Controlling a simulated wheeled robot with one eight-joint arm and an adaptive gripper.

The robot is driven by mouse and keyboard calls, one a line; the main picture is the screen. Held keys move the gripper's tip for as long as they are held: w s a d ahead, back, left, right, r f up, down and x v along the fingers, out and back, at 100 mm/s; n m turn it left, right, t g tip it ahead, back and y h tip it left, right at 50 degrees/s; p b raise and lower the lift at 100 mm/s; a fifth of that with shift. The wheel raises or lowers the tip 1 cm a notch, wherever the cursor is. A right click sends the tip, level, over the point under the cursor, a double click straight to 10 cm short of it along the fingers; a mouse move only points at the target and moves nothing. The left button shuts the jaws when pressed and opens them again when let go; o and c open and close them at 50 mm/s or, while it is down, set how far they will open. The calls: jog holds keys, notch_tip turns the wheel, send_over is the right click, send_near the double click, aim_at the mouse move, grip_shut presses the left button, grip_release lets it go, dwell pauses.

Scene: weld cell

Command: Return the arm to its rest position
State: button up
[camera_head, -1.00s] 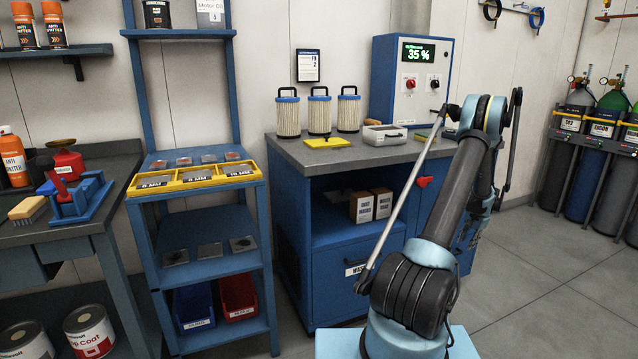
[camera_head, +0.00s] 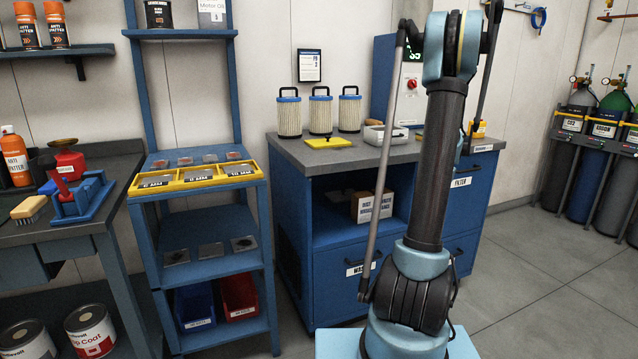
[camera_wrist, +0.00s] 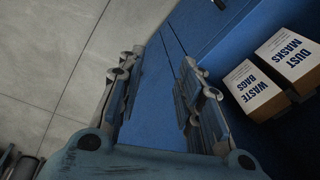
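My arm (camera_head: 440,165) stands nearly upright in the head view, its elbow close to the top edge. My gripper does not show in the head view. In the wrist view my gripper (camera_wrist: 160,78) is open, with a clear gap between its two fingers and nothing held. Beyond the fingers is the blue front of a cabinet (camera_wrist: 163,112), apart from them as far as I can see.
The blue workbench (camera_head: 340,255) behind my arm carries filter cartridges (camera_head: 320,112) and a yellow pad (camera_head: 327,142). A dust mask box (camera_wrist: 287,58) and a waste bags box (camera_wrist: 252,88) sit right of my gripper. Gas cylinders (camera_head: 590,170) stand at right. Floor (camera_head: 540,270) is clear.

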jog(key=s+a+r+n, duration=0.2)
jog(key=s+a+r, duration=0.2)
jog(key=s+a, duration=0.5)
jog(key=s+a+r+n, duration=0.2)
jog(key=s+a+r, duration=0.2)
jog(key=s+a, duration=0.5)
jog(key=s+a+f+n, duration=0.1)
jog(key=s+a+f, duration=0.1)
jog(key=s, duration=0.5)
jog(key=s+a+f+n, duration=0.2)
jog(key=s+a+f, duration=0.1)
jog(key=s, duration=0.4)
jog(key=s+a+f+n, duration=0.1)
jog(key=s+a+f, duration=0.2)
jog(key=s, duration=0.3)
jog(key=shift+s+n, duration=0.3)
jog(key=shift+s, duration=0.1)
jog(key=shift+w+d+f, duration=0.1)
jog(key=shift+w+f, duration=0.05)
jog(key=shift+w, duration=0.3)
